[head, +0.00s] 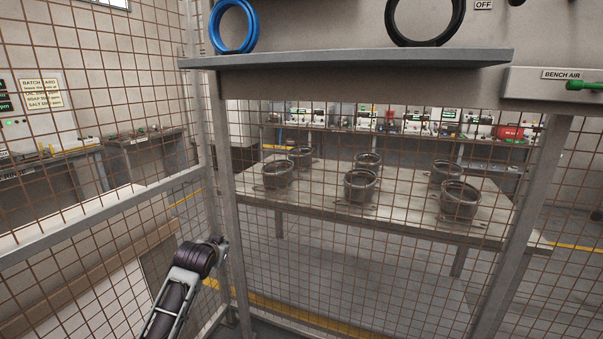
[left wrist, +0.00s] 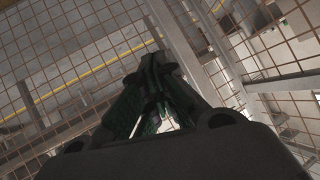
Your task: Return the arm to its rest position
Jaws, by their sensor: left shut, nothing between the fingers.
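My left arm reaches up from the bottom left of the head view, with a dark joint and a grey frame, in front of the wire mesh. Its end is small and dark there. In the left wrist view my left gripper (left wrist: 157,75) has its dark green fingers drawn together, with nothing held between them. The fingers point toward the mesh and floor beyond. My right arm and gripper are not in view.
A wire mesh fence (head: 85,120) with grey posts stands close ahead and to the left. A grey shelf (head: 340,60) crosses the top, with a blue ring (head: 249,28) and a black ring (head: 390,20). Beyond the mesh, a table (head: 410,215) carries several dark round parts.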

